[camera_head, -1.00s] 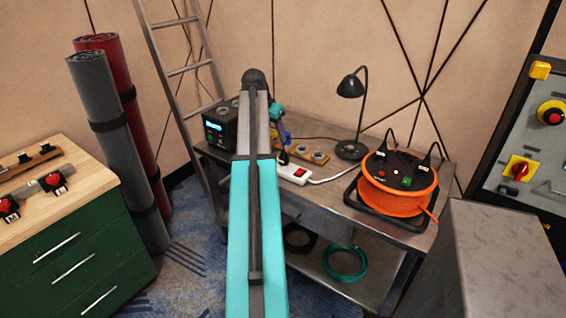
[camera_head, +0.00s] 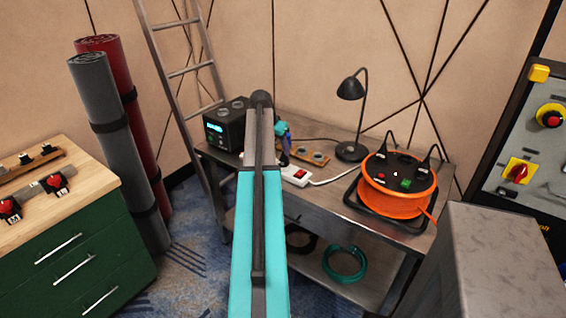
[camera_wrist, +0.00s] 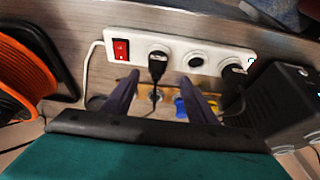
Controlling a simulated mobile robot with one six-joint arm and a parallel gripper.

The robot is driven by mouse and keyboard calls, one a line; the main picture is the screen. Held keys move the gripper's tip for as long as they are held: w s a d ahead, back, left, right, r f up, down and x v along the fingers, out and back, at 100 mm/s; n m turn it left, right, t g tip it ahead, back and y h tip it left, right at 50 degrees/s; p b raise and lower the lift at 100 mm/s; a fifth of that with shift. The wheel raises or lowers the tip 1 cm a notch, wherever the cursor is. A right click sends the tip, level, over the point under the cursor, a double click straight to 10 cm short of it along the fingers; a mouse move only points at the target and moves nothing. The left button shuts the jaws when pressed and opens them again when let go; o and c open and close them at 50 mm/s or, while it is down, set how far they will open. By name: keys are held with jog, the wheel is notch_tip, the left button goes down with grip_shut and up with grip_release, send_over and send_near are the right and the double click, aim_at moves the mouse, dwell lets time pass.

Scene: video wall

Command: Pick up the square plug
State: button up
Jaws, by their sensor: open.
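A white power strip (camera_wrist: 196,53) with a red switch (camera_wrist: 121,49) crosses the upper part of the wrist view. A black plug (camera_wrist: 157,64) sits in its socket near the middle, its cord running down. A second black plug (camera_wrist: 233,73) sits in the strip's right end. I cannot tell which plug is the square one. My gripper (camera_wrist: 160,76) is open, with its two dark fingers on either side of the middle plug; contact cannot be judged. In the head view the strip (camera_head: 296,177) lies on the grey bench, and my arm hides most of the gripper area.
An orange cable reel (camera_head: 397,199) with plugs stands on the bench's right. A black lamp (camera_head: 351,88), a wooden socket rack (camera_head: 309,156) and a black box (camera_head: 222,130) stand near the strip. A grey cabinet (camera_head: 500,260) stands at the front right.

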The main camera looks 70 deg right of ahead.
aim_at(282, 156)
jog(key=shift+s+d+f, duration=0.1)
jog(key=shift+d+f, duration=0.15)
jog(key=shift+f, duration=0.4)
jog(key=shift+f, duration=0.1)
jog(key=shift+p+x, duration=0.85)
jog(key=shift+x, duration=1.6)
jog(key=shift+s+a, duration=0.15)
jog(key=shift+s, duration=0.05)
jog(key=c, duration=1.3)
jog(key=shift+o, duration=0.2)
